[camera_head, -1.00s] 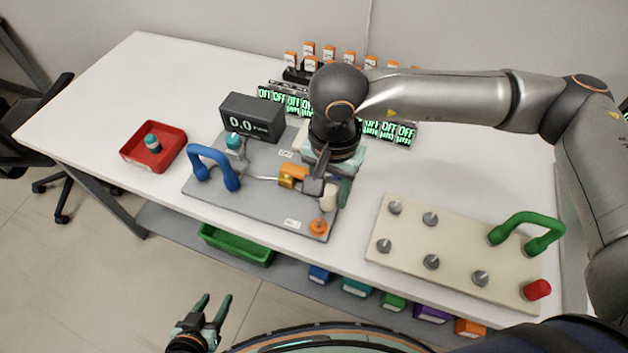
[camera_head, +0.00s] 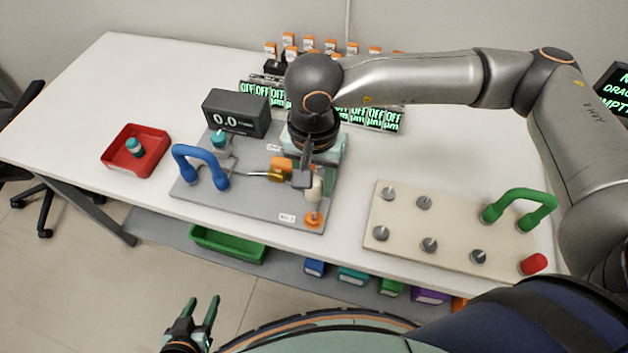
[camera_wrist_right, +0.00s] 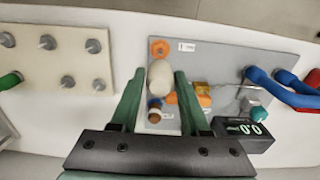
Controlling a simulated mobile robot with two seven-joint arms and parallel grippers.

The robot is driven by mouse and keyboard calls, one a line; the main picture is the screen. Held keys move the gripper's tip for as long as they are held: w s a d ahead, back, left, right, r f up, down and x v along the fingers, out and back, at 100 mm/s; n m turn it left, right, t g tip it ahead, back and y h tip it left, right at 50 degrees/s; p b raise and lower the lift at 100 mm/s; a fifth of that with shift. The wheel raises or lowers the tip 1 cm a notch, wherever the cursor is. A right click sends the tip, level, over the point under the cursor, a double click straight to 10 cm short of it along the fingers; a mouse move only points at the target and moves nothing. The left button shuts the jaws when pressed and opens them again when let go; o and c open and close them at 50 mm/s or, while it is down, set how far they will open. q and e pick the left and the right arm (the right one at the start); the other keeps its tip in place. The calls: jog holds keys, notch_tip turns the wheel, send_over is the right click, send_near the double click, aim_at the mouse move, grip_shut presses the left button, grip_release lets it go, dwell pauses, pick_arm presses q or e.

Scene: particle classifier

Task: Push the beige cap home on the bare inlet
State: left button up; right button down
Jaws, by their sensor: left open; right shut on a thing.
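The beige cap (camera_head: 316,187) is a pale, rounded piece over the front right part of the grey plate (camera_head: 250,208). In the right wrist view the beige cap (camera_wrist_right: 160,78) lies between the fingertips of my right gripper (camera_wrist_right: 159,75), which is shut on it. In the head view the right arm partly hides this gripper. A brown-topped piece with blue below it (camera_wrist_right: 154,112) shows between the fingers. I cannot tell whether it is the bare inlet, or whether the cap touches an inlet. My left gripper (camera_head: 203,306) is open and empty, low in front of the table.
An orange knob (camera_head: 314,218) and a blue handle (camera_head: 200,165) stand on the plate. A display (camera_head: 236,112) reads 0.0. A red tray (camera_head: 135,150) is to the left. A cream board (camera_head: 450,240) with several grey pegs and a green handle (camera_head: 520,205) is to the right.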

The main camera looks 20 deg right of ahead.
jog(key=shift+f+b, duration=2.9)
jog(key=shift+f, duration=0.05)
jog(key=shift+b, duration=0.45)
jog(key=shift+b, duration=0.4)
jog(key=shift+b, duration=0.4)
